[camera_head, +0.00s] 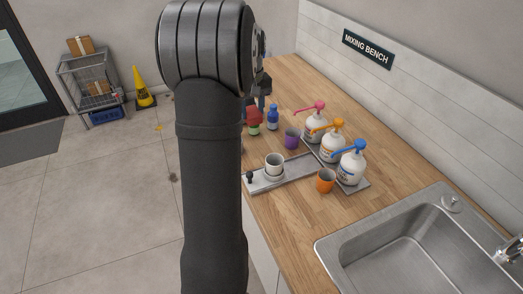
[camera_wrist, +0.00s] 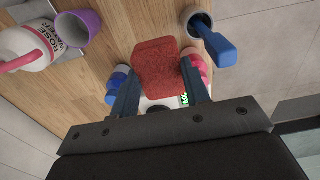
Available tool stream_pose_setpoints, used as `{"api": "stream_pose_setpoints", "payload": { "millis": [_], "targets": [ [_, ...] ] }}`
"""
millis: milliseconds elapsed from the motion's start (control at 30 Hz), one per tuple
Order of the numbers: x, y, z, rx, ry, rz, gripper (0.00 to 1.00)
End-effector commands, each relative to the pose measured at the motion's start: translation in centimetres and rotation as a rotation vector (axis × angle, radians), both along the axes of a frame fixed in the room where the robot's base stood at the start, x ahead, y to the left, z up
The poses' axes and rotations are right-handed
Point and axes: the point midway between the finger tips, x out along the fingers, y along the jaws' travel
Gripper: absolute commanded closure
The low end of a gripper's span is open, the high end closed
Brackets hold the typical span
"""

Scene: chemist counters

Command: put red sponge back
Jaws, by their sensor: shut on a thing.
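The red sponge (camera_wrist: 154,66) is a rough-textured block between the two fingers of my gripper (camera_wrist: 158,88) in the wrist view. My gripper is shut on it and holds it over the wooden counter (camera_wrist: 118,22). The sponge hides part of what lies below it. In the head view my arm covers most of the gripper, and a small red shape (camera_head: 253,114) shows just right of the arm; I cannot tell if it is the sponge.
In the wrist view a grey holder (camera_wrist: 190,15) with a blue-handled tool stands right of the sponge, and a purple cup (camera_wrist: 80,28) and rose water pump bottle (camera_wrist: 28,42) left. Blue (camera_wrist: 113,82) and pink containers (camera_wrist: 202,66) flank the fingers. A sink (camera_head: 430,245) lies near right.

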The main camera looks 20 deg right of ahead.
Motion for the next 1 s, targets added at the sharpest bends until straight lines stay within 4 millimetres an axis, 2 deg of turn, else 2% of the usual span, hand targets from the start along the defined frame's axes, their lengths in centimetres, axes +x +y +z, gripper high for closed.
{"api": "stream_pose_setpoints", "payload": {
  "millis": [33,100,233,500,767,900,1000],
  "targets": [
    [-1.3,-0.5,0.0,0.0,-0.001,-0.004,0.82],
    [-2.6,-0.9,-0.2,0.0,0.0,-0.003,0.82],
    [-4.0,-1.3,-0.6,0.001,0.001,-0.003,0.82],
    [-4.3,-1.4,-5.3,0.001,0.002,-0.001,0.82],
    [-4.2,-1.4,-7.5,0.001,0.001,-0.002,0.82],
    [-4.2,-1.4,-9.6,0.001,0.002,-0.002,0.82],
    [-4.2,-1.4,-10.3,0.0,0.0,-0.002,0.82]
  ]
}}
